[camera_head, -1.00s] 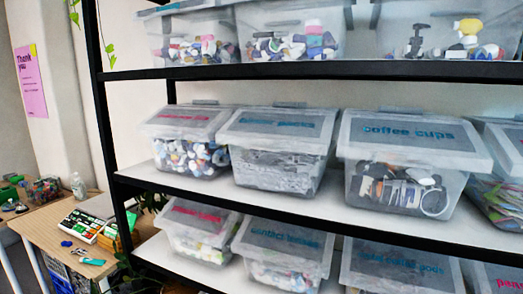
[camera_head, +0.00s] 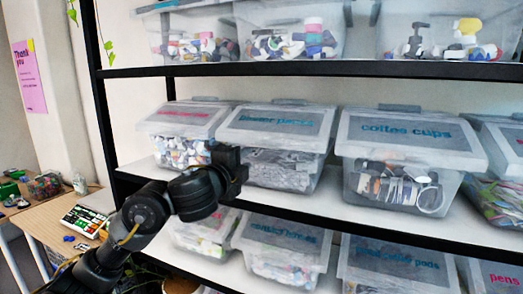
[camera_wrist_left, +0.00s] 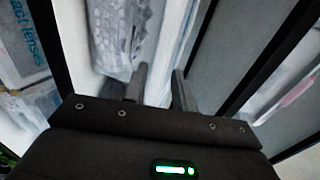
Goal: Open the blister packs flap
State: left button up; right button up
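The blister packs bin (camera_head: 283,170) is a clear box of silvery packs on the middle shelf, second from the left. Its grey translucent lid, the flap (camera_head: 285,121), has blue lettering and lies closed. My left gripper (camera_head: 240,170) is in front of the bin's lower left front, below the lid's front edge, and hides part of the box. The bin's packs (camera_wrist_left: 118,35) show beyond the fingers. I cannot tell whether a finger touches the bin. My right gripper is in neither view.
The coffee cups bin (camera_head: 405,175) stands to the right, and a pink-lettered bin (camera_head: 180,130) close on the left. The upper shelf (camera_head: 300,71) runs above the lids with a limited gap. A dark upright post (camera_head: 98,100) stands left. A wooden table (camera_head: 45,220) is beyond.

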pick_arm(q)
jog(key=p+x, duration=0.2)
jog(key=x, duration=0.9)
jog(key=shift+f, duration=0.1)
grip_shut()
